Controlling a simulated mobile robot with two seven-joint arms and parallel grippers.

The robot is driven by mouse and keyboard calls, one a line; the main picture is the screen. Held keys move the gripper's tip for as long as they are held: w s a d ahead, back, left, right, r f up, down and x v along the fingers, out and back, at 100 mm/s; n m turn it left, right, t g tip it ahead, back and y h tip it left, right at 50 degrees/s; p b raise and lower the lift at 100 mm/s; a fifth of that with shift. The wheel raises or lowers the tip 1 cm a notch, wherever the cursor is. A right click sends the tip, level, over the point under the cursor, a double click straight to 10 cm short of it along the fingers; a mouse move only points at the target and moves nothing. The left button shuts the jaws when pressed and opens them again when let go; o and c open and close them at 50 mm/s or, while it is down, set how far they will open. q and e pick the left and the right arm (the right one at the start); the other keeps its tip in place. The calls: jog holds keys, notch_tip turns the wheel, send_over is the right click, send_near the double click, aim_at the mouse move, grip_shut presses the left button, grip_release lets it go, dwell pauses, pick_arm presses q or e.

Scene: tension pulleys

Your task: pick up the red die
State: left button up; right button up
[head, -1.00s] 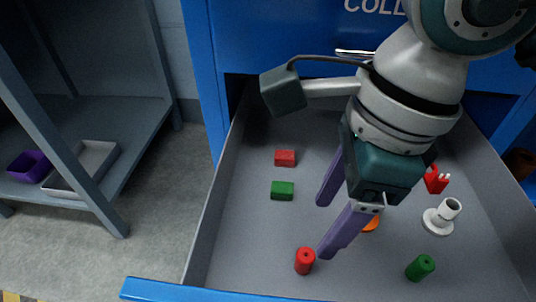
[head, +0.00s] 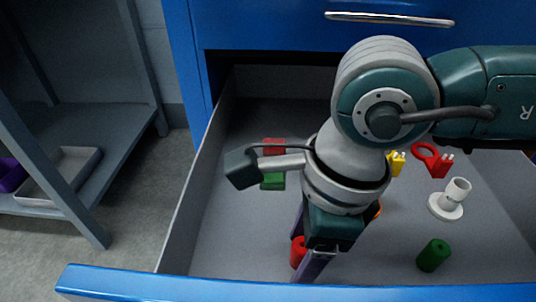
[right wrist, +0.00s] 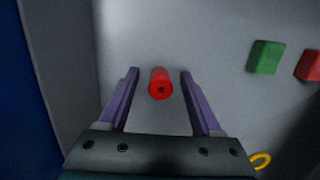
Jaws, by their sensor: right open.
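A red cylinder (head: 297,252) with a hole in its end stands in the open grey drawer near its front edge. In the right wrist view the red cylinder (right wrist: 160,84) lies between the two purple fingers, with a gap on each side. My right gripper (head: 299,257) is open and reaches down around it; in the right wrist view the gripper (right wrist: 159,78) holds nothing. In the head view the fingers partly hide the cylinder. A red block (head: 274,145) lies farther back in the drawer; which red piece is the die I cannot tell. My left gripper is not in view.
A green block (head: 272,181) lies by the red block. A green cylinder (head: 433,255), a white flanged part (head: 448,200), a yellow plug (head: 396,163) and a red plug (head: 440,166) are at the right. The drawer's blue front (head: 110,281) runs along the bottom.

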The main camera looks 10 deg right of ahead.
jog(key=shift+r, duration=0.1)
grip_shut()
dwell(0.4)
